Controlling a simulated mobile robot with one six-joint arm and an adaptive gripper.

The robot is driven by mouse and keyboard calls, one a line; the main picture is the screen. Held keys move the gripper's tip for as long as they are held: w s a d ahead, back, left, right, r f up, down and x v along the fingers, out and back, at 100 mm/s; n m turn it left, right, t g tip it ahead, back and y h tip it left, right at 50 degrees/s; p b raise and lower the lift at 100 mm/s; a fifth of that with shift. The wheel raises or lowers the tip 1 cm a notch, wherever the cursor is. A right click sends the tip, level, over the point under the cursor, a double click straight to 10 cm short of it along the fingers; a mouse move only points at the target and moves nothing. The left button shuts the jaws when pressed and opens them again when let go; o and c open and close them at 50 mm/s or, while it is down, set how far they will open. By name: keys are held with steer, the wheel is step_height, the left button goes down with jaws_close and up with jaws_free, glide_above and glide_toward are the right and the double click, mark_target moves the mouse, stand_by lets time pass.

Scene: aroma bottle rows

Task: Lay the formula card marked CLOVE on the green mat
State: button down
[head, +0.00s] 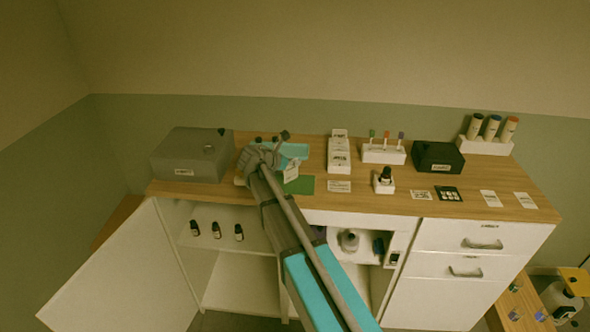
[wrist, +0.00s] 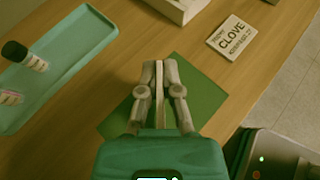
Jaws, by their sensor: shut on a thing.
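My gripper (wrist: 158,66) is shut on a thin pale card (wrist: 159,100), seen edge-on in the wrist view. In the head view the held card (head: 291,173) shows a white face with print too small to read. It stands upright over the green mat (head: 302,186), which also shows under the fingers in the wrist view (wrist: 207,98). I cannot tell whether its lower edge touches the mat. A white card reading CLOVE (wrist: 232,38) lies flat on the wooden top beside the mat. It also shows in the head view (head: 339,186).
A white holder (head: 339,170) stands behind the flat card. A grey box (head: 180,165) is at left. A small bottle (head: 384,178), black box (head: 438,160) and more cards are at right.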

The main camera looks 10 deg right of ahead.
steer(key=shift+f+b, duration=0.3)
steer(key=shift+f, duration=0.3)
steer(key=shift+f, duration=0.15)
steer(key=c, duration=0.8)
jaws_free()
steer(key=shift+r, duration=0.2)
steer(key=shift+s+a+r, duration=0.1)
steer(key=shift+a+r, duration=0.05)
steer(key=p+v, duration=0.5)
steer(key=v, duration=0.6)
steer(key=shift+a, duration=0.25)
steer(key=shift+s+r, duration=0.1)
